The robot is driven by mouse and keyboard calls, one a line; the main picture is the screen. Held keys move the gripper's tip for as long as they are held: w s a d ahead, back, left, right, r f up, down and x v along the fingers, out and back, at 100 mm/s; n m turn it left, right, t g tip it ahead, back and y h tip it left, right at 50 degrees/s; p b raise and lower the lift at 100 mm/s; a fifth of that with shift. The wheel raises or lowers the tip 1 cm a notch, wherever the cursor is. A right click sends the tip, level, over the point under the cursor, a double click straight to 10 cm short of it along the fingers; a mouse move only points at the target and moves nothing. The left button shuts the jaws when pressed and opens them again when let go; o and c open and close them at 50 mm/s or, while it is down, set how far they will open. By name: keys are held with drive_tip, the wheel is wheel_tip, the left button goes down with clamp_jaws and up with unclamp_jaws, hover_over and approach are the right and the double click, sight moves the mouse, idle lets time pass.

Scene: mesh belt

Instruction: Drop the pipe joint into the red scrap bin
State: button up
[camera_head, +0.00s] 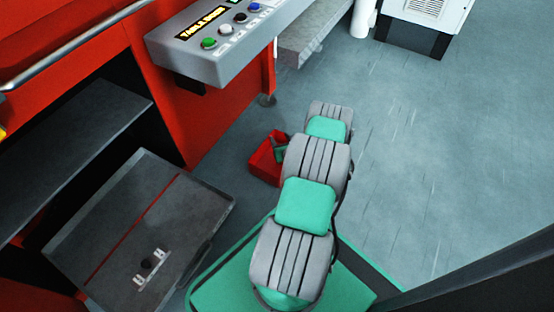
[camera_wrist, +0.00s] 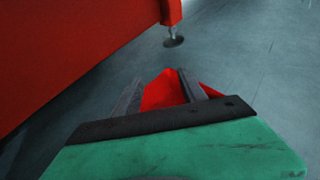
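The red scrap bin (camera_head: 264,163) stands on the floor beside the red machine, partly covered by my arm in the head view. In the wrist view, its red inside (camera_wrist: 164,92) shows between and beyond my fingers. My gripper (camera_wrist: 160,78) points down over the bin. Its two dark fingers are spread apart, and nothing shows between them but the red of the bin. I cannot make out the pipe joint in either view.
A grey tray (camera_head: 105,210) at lower left carries a small dark lump between white fittings. A control panel (camera_head: 225,45) juts from the red machine above the bin. A machine foot (camera_wrist: 174,42) stands just past the bin. Floor at right is clear.

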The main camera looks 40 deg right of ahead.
drive_tip(key=shift+o, duration=0.2)
drive_tip(key=p+v, duration=0.3)
drive_tip(key=v, duration=0.4)
drive_tip(key=shift+s+a+r, duration=0.2)
drive_tip(key=shift+s, duration=0.1)
